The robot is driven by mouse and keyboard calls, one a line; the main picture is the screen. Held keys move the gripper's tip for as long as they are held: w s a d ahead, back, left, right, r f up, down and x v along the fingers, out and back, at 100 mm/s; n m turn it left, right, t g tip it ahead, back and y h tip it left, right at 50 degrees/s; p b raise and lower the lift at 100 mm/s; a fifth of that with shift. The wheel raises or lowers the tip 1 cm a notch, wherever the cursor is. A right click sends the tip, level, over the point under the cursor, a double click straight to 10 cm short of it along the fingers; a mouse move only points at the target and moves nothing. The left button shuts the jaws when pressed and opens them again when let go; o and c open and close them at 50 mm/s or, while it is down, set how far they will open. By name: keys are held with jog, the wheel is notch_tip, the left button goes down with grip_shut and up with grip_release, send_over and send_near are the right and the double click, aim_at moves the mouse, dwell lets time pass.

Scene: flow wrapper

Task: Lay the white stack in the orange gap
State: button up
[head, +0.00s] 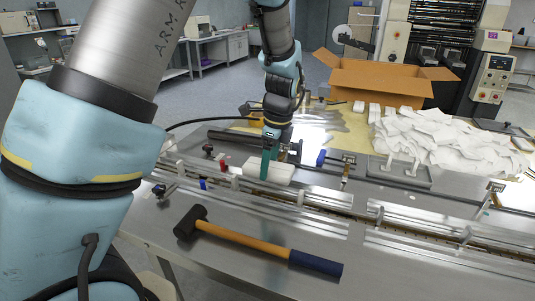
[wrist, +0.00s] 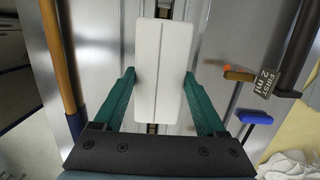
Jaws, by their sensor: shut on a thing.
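The white stack (head: 282,173) is a flat white block over the metal infeed channel in the head view. It also shows upright in the middle of the wrist view (wrist: 160,70), lying along the channel's dark slot. My gripper (head: 266,168) has its green fingers on both long sides of the stack, and they also show in the wrist view (wrist: 158,78). It is shut on the stack. Whether the stack touches the channel below is hard to tell. I cannot make out a clearly orange gap; upright pushers (head: 300,199) divide the channel.
A hammer (head: 250,243) with an orange and navy handle lies in front of the channel. A red piece (head: 222,166) and a blue piece (head: 203,184) sit along the channel's left part. A cardboard box (head: 375,82) and a heap of white wrappers (head: 435,138) stand behind.

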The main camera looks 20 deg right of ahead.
jog(key=shift+s+f+b, duration=0.1)
jog(key=shift+f+b, duration=0.3)
jog(key=shift+f, duration=0.1)
jog(key=shift+f+b, duration=2.1)
jog(key=shift+f, duration=0.75)
jog(key=o, duration=1.3)
jog(key=shift+f, duration=0.1)
jog(key=shift+c, duration=0.2)
jog(key=r, duration=0.3)
jog(key=r+b, duration=0.1)
jog(key=r, duration=0.3)
jog(key=s+d+r, duration=0.1)
jog(key=r, duration=0.2)
jog(key=shift+d+r+b, duration=0.1)
jog(key=shift+r+b, duration=0.25)
jog(key=shift+r, duration=0.05)
